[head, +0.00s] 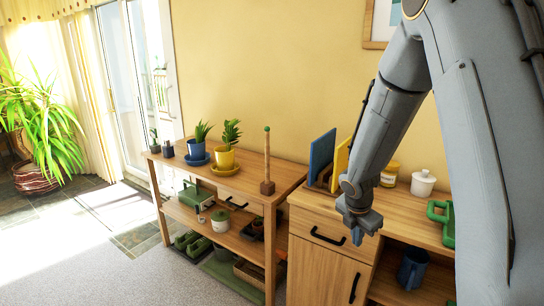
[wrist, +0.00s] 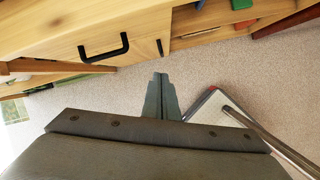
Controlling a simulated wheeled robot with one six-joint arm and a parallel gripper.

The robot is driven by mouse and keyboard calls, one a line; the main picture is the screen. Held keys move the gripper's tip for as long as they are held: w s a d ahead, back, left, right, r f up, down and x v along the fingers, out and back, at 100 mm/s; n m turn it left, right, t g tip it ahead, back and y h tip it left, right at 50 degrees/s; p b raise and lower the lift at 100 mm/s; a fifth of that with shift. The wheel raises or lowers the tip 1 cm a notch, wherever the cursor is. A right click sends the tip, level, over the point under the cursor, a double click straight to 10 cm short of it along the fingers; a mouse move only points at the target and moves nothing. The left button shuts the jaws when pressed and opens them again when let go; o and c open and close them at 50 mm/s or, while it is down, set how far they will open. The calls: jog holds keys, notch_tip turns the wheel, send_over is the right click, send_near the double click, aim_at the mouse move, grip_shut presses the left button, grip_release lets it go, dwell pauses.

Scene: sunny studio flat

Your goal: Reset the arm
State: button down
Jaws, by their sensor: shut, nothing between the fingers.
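My gripper (head: 361,226) hangs from my grey arm in the head view, in front of the wooden cabinet (head: 325,272) and near the level of its top edge. It points downward. In the wrist view my gripper (wrist: 160,78) has its two fingers together with nothing between them, over the beige carpet (wrist: 215,62). The cabinet drawer's black handle (wrist: 104,48) shows to the upper left there, apart from the fingers.
A wooden shelf table (head: 240,181) with potted plants stands left of the cabinet. The cabinet top holds a blue board (head: 321,155), a yellow-lidded jar (head: 390,174), a white pot (head: 422,184) and a green item (head: 441,221).

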jog(key=s+a+r+m, duration=0.2)
jog(key=s+a+m, duration=0.1)
jog(key=s+m, duration=0.4)
jog(key=s+a+r+m+g+y, duration=0.1)
jog(key=s+a+r+m, duration=0.2)
jog(key=s+m, duration=0.5)
jog(key=s+a+r+m+g+y, duration=0.1)
jog(key=s+a+r+m, duration=0.1)
jog(key=s+m, duration=0.6)
jog(key=shift+a+r+m, duration=0.2)
jog(key=shift+a+m, duration=0.3)
jog(key=shift+a, duration=0.25)
jog(key=shift+s, duration=0.1)
